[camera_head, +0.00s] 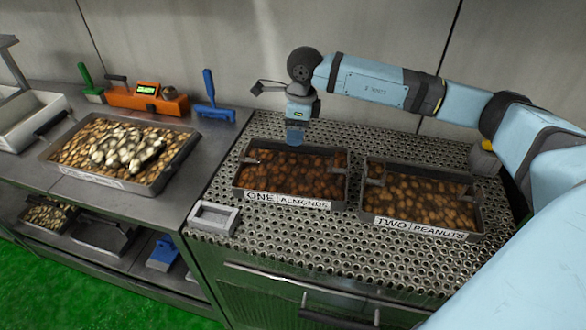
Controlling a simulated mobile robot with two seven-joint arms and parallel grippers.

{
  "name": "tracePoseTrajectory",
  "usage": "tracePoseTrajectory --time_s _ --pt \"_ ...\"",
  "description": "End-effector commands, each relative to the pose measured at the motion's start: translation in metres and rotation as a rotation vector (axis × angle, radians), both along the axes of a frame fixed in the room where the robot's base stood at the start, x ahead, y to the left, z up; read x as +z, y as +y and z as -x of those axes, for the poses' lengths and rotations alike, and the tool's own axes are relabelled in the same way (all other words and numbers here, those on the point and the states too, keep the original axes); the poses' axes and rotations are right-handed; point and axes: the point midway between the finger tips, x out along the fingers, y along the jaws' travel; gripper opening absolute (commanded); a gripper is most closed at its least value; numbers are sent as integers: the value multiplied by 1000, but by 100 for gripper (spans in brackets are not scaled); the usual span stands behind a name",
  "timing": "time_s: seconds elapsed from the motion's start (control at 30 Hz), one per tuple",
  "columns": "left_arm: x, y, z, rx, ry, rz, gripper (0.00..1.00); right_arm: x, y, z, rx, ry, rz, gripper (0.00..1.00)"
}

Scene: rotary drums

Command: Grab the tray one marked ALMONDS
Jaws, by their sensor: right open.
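The tray labelled ONE ALMONDS (318,204) sits on the perforated metal top, full of reddish-brown nuts. Its white label faces the front. My right arm, light blue, reaches in from the right across the back. My right gripper (294,140) hangs pointing down at the back edge of the almond tray, open and holding nothing that I can see. Its fingertips are small and partly hard to make out; whether they touch the tray cannot be told. My left gripper is not in view.
A tray labelled TWO PEANUTS (428,230) stands just right of the almond tray. A small empty metal holder (214,217) lies front left. On the left counter are a large nut tray (152,184), an orange device (148,101) and a blue-handled tool (212,97).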

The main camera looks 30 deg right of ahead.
Motion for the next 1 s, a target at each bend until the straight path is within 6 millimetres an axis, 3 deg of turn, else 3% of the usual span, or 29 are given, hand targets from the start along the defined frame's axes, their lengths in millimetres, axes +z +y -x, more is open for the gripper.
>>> tracePoseTrajectory --time_s 0.13,0.47,0.7,0.97,1.0 --pt "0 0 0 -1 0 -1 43 -26 3 -2 0 2 -2 59" --pt "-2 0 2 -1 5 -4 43 -48 2 -4 -1 0 -3 59" --pt "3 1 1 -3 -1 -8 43 -83 0 -9 0 1 -3 59" --pt "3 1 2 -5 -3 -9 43 -90 0 -10 0 -1 -3 59" --pt "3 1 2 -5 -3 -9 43 -90 0 -10 0 -1 -3 54"
